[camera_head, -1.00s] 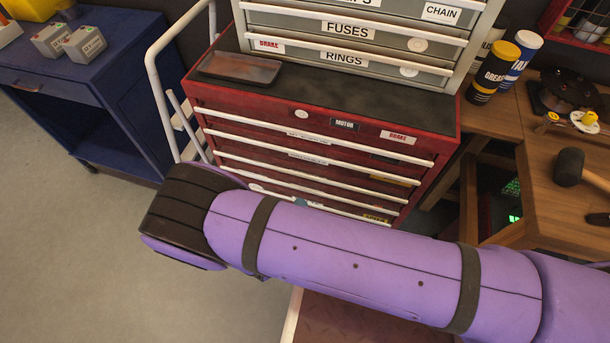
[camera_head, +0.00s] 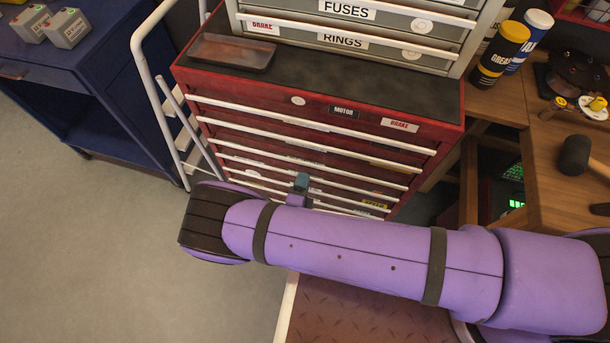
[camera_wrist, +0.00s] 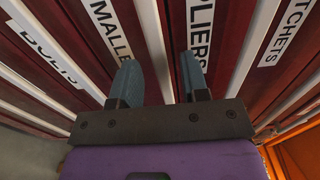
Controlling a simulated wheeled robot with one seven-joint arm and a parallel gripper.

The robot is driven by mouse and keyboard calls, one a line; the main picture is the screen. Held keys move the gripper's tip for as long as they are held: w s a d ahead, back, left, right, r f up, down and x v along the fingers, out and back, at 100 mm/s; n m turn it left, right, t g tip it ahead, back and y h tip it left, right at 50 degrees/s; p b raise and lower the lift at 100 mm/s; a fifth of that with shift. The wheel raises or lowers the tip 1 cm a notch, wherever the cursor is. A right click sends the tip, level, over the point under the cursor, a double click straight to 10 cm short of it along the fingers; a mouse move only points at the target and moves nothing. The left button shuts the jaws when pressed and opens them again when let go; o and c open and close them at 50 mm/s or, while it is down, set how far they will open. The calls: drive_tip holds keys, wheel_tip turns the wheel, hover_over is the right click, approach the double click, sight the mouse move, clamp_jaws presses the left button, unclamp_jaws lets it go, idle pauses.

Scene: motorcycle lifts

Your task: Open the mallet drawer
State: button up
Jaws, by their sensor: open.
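The mallet drawer (camera_wrist: 110,25) shows in the wrist view as a dark red front with a white label whose end is hidden by a finger. It looks shut. My gripper (camera_wrist: 160,82) is open and empty, with its two teal fingers apart close to the drawer fronts. A white handle bar (camera_wrist: 153,45) runs between the mallet and pliers labels and lies between the fingers in the picture; contact cannot be told. In the head view, one teal finger of my gripper (camera_head: 302,182) shows above my purple arm, before the lower drawers of the red chest (camera_head: 446,150).
The bolts label (camera_wrist: 50,52) and ratchets label (camera_wrist: 287,32) flank these drawers. A grey drawer cabinet (camera_head: 345,55) and a tray (camera_head: 232,52) rest on the chest. A white-railed frame (camera_head: 160,90) stands left; a wooden bench (camera_head: 555,150) stands right. Grey floor is clear at lower left.

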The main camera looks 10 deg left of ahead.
drive_tip(key=shift+w+d, duration=0.1)
drive_tip(key=shift+w, duration=1.15)
drive_tip(key=shift+c, duration=0.4)
clamp_jaws()
drive_tip(key=shift+s, duration=0.15)
